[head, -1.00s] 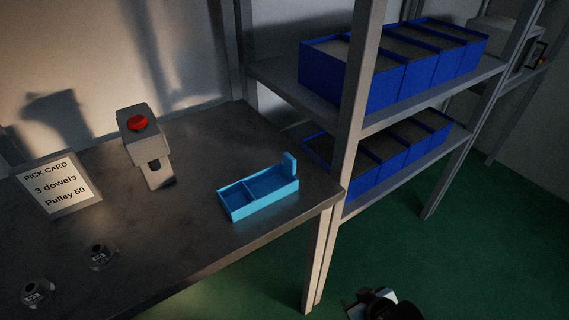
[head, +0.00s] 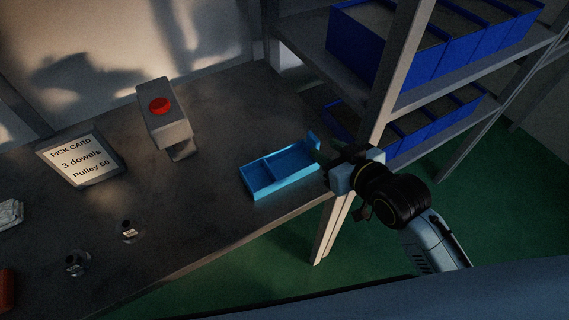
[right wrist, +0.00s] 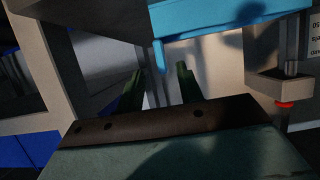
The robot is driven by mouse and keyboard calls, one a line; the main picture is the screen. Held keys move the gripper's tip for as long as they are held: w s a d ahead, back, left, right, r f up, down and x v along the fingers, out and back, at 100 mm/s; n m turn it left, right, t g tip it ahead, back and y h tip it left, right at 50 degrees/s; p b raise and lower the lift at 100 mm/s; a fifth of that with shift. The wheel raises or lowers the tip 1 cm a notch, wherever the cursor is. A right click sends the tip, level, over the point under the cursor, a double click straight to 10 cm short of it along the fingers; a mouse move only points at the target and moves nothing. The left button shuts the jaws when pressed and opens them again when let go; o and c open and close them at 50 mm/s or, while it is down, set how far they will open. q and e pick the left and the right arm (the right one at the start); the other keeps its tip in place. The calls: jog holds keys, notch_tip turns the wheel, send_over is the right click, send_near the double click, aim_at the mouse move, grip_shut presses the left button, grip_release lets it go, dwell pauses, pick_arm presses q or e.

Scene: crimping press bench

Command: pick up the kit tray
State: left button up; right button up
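The kit tray (head: 279,172) is a light blue open box with two compartments and an upright tab at its right end. It sits on the dark bench near the right edge. My right gripper (head: 324,160) is at that right end, close to the tab. In the right wrist view the tray (right wrist: 205,17) is at the top, with its tab pointing down. The two dark fingers of the right gripper (right wrist: 158,78) stand apart there, with the tab in line with the gap. I cannot tell whether they touch it. My left gripper is not in view.
A press with a red button (head: 160,105) stands left of the tray. A pick card (head: 80,162) and small metal parts (head: 128,231) are further left. A shelf post (head: 399,75) and blue bins (head: 385,45) are close behind my right gripper.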

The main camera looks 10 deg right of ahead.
aim_at(318, 146)
jog(key=shift+x, duration=3)
jog(key=shift+s+a, duration=0.1)
jog(key=shift+a, duration=0.05)
grip_shut()
